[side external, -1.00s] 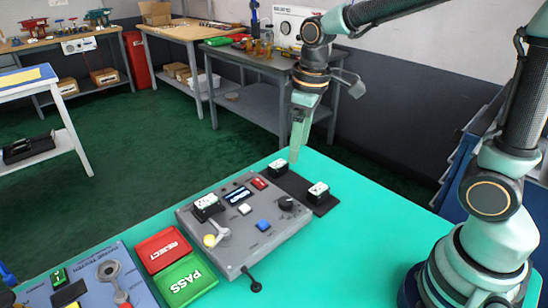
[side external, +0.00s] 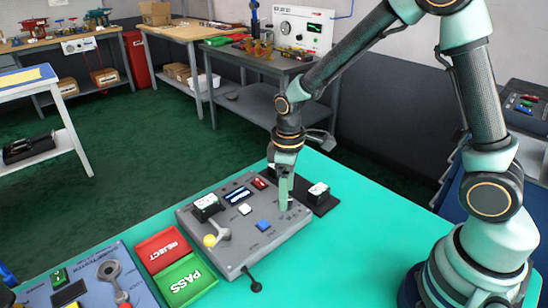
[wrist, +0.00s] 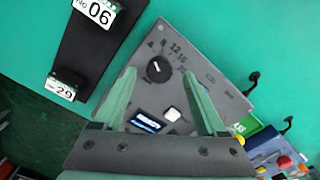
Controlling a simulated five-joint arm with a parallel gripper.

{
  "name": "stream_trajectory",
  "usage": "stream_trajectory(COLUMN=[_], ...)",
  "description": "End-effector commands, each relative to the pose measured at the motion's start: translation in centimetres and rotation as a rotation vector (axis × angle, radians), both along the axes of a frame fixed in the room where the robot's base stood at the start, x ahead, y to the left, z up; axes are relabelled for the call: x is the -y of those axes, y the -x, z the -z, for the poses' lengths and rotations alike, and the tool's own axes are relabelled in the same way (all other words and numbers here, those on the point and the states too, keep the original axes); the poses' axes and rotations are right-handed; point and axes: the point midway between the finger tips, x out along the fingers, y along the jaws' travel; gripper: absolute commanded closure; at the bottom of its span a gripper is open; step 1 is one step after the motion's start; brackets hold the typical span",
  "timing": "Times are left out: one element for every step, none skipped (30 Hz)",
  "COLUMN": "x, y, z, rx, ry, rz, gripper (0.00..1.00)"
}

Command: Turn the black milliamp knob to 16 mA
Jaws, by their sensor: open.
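The black milliamp knob (wrist: 158,70) sits on the grey panel (wrist: 215,80) of the positioner, beside printed numbers from 4 up through 12 and 16. Its small white mark appears to point up-left in the wrist view, towards the 4 end. My gripper (wrist: 158,78) is open, with one green finger on each side of the knob in that view and nothing held. In the side view my gripper (side external: 285,205) points down over the right part of the panel (side external: 250,262) and hides the knob. I cannot tell whether the fingers touch it.
The panel also has a white button (side external: 244,209), a blue button (side external: 263,225), a small display (side external: 237,195) and a yellow-tipped lever (side external: 217,237). A black strip with numbered blocks (side external: 318,192) lies beyond. Red REJECT (side external: 163,248) and green PASS (side external: 187,281) pads are left.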

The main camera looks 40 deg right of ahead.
Motion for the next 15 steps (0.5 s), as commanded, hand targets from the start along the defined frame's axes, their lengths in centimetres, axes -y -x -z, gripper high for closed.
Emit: stream_trajectory(x=[0.0, 0.0, 0.0, 0.0, 0.0, 0.0, 0.0, 0.0, 0.0, 0.0, 0.0, 0.0, 0.0, 0.0, 0.0], y=[0.1, 0.0, 0.1, 0.0, 0.0, 0.0, 0.0, 0.0, 0.0, 0.0, 0.0, 0.0, 0.0, 0.0, 0.0], z=[0.7, 1.0, 1.4, 1.6, 1.8, 2.0, 2.1, 2.1, 2.2, 2.2, 2.2, 2.2, 2.2, 2.2, 2.2], rx=[-0.003, -0.003, -0.003, -0.002, -0.001, -0.001, -0.001, -0.001, -0.001, 0.0, 0.0, 0.0, 0.0, 0.0, 0.0], ry=[0.001, 0.001, 0.001, 0.0, 0.001, 0.001, 0.001, 0.001, 0.001, 0.0, 0.0, 0.0, 0.0, 0.0, 0.0], rz=[0.0, 0.0, 0.0, 0.0, 0.0, 0.0, 0.0, 0.0, 0.0, 0.0, 0.0, 0.0, 0.0, 0.0, 0.0], gripper=[0.26, 0.26, 0.26, 0.26, 0.26, 0.26, 0.26, 0.26, 0.26, 0.26, 0.26, 0.26, 0.26, 0.26, 0.26])
